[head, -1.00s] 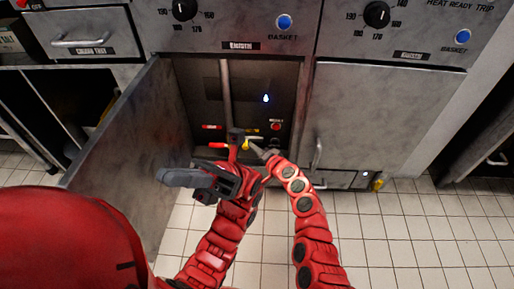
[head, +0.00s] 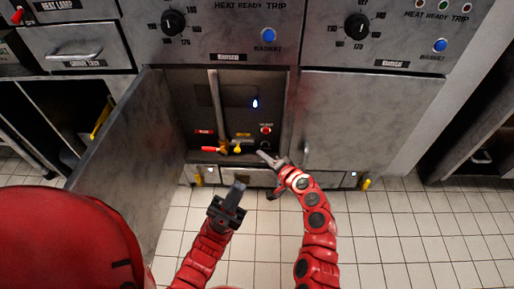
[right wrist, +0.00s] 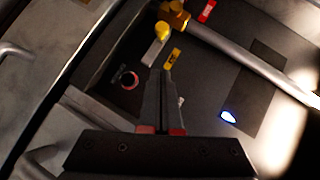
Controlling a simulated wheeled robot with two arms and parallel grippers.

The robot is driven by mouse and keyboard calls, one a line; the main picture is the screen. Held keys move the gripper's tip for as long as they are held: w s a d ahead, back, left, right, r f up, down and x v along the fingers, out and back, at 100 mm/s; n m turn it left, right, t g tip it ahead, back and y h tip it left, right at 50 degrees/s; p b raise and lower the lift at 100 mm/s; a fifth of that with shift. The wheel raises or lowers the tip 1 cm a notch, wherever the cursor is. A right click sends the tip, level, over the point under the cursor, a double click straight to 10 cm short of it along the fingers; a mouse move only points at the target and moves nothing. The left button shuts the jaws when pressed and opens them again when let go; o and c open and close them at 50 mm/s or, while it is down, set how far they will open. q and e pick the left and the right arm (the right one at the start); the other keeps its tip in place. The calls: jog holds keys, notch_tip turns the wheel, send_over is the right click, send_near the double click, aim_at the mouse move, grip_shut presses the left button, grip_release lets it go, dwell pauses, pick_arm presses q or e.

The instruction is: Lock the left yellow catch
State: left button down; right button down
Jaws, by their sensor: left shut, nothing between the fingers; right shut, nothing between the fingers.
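A small yellow catch (head: 198,180) shows at the left end of the low panel beneath the open cabinet. Another yellow catch (head: 366,183) shows at the panel's right end. Whether either is locked is too small to tell. My left gripper (head: 238,187) is shut and empty, right of the left catch and apart from it, over the floor. My right gripper (head: 263,155) is shut and empty at the cabinet opening's lower right. In the right wrist view its closed fingers (right wrist: 166,73) point toward a yellow label (right wrist: 172,58) and a yellow handle (right wrist: 162,32).
The cabinet door (head: 125,155) stands open at the left. Inside are a vertical pipe (head: 217,105), a red handle (head: 208,149), a yellow handle (head: 237,149) and a red button (head: 266,130). The right cabinet door (head: 365,120) is closed. The tiled floor (head: 420,230) is clear.

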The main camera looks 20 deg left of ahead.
jog(key=p+v, duration=0.1)
jog(key=v, duration=0.3)
jog(key=shift+s+d+r, duration=0.15)
jog(key=shift+s+d, duration=0.05)
jog(key=shift+d, duration=0.1)
